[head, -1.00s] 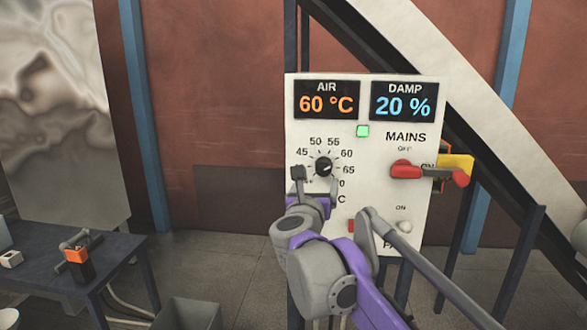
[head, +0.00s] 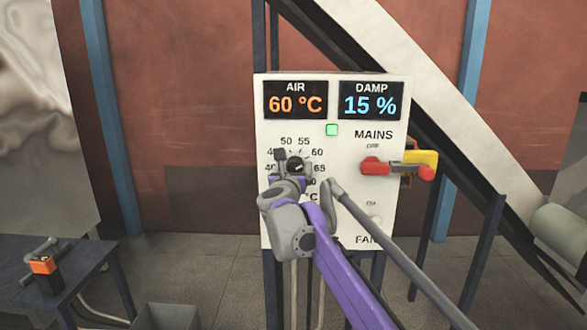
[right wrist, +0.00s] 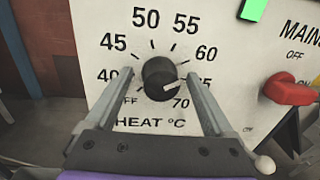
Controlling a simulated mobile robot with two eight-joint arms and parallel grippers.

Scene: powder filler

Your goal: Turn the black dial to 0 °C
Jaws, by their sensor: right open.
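The black dial (head: 296,165) sits on a white control panel (head: 330,225). In the right wrist view the black dial (right wrist: 158,75) shows whole, its white pointer towards the right, near 65. The printed scale runs from OFF and 40 round to 70, with "HEAT °C" below; I see no 0 mark. My right gripper (head: 292,162) is open, its fingers on either side of the dial. In the right wrist view the gripper (right wrist: 163,68) has a finger left and right of it, with gaps visible. Contact is not visible. My left gripper is out of view.
The AIR display (head: 295,100) reads 60 °C and the DAMP display (head: 371,101) 15 %. A green light (head: 332,130) is lit. A red MAINS handle (head: 375,166) juts out at right. A dark table (head: 75,265) stands at lower left.

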